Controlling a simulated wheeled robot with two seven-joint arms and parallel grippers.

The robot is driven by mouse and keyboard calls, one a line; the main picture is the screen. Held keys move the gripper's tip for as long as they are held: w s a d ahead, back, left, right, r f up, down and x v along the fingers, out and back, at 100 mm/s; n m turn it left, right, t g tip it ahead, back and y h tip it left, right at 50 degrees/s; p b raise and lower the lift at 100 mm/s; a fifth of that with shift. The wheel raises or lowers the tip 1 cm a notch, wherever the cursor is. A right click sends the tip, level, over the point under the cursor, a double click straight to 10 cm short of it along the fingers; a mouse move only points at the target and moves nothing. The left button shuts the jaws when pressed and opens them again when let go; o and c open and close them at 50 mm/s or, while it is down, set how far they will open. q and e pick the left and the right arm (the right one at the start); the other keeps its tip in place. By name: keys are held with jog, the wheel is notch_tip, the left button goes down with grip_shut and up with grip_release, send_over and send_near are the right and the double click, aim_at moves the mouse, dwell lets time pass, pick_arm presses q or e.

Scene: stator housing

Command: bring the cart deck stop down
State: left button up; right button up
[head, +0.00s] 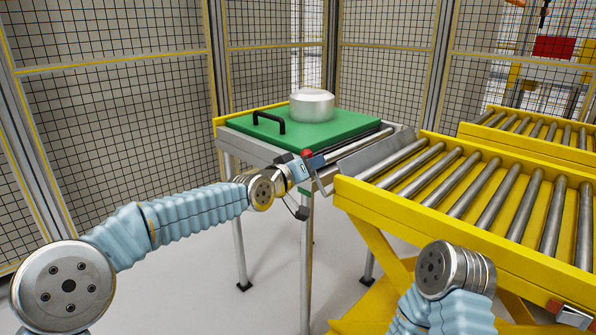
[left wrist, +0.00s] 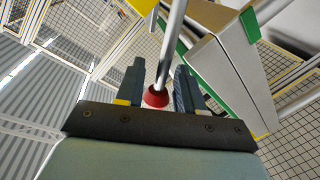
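A red knob (head: 307,153) sits at the front right corner of the table that carries the green plate. In the left wrist view the red knob (left wrist: 156,98) is at the end of a metal rod (left wrist: 172,45). My left gripper (head: 314,162) is at this knob. Its two fingers are apart, one on each side of the knob and rod; I cannot tell whether either touches. A tilted grey metal plate (head: 376,151) lies between the table and the yellow roller cart (head: 430,207). I cannot tell which part is the deck stop. My right gripper is not in view.
The green plate (head: 345,133) has a black handle (head: 270,122) and bears a silver round housing (head: 312,105). A second yellow roller conveyor (head: 529,145) stands behind the cart. Mesh fencing (head: 120,100) closes the back and left. Floor left of the table is clear.

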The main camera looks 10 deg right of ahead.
pick_arm(q)
jog(key=b+v, duration=0.3)
jog(key=v, duration=1)
jog(key=shift+s, duration=0.1)
